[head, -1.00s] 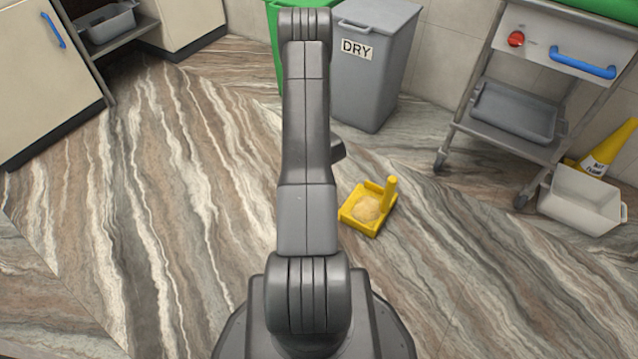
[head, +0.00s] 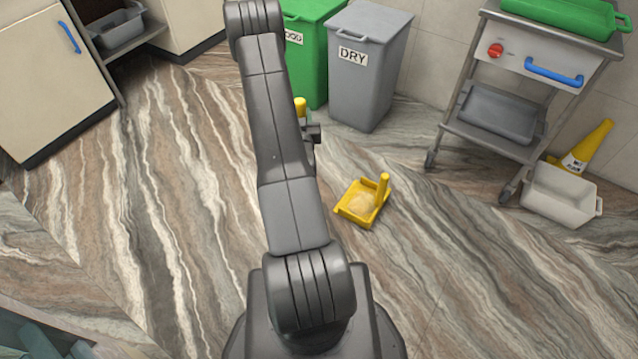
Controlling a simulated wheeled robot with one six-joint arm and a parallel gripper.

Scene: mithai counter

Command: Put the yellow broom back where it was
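A short yellow handle end (head: 300,106), probably the yellow broom, shows just right of my arm, in front of the green bin. The rest of it is hidden behind the arm, so I cannot see its head or whether it touches the floor. Part of my gripper (head: 312,132) shows right beside and below this yellow end. Its fingers are hidden by my arm, so their grip on the handle cannot be made out.
A green bin (head: 310,50) and a grey bin marked DRY (head: 365,85) stand at the back. A metal trolley (head: 490,140) is at right, with a white tub (head: 560,195) and a tilted yellow sign (head: 592,145) beside it. Cabinets (head: 45,85) stand at left. The left floor is clear.

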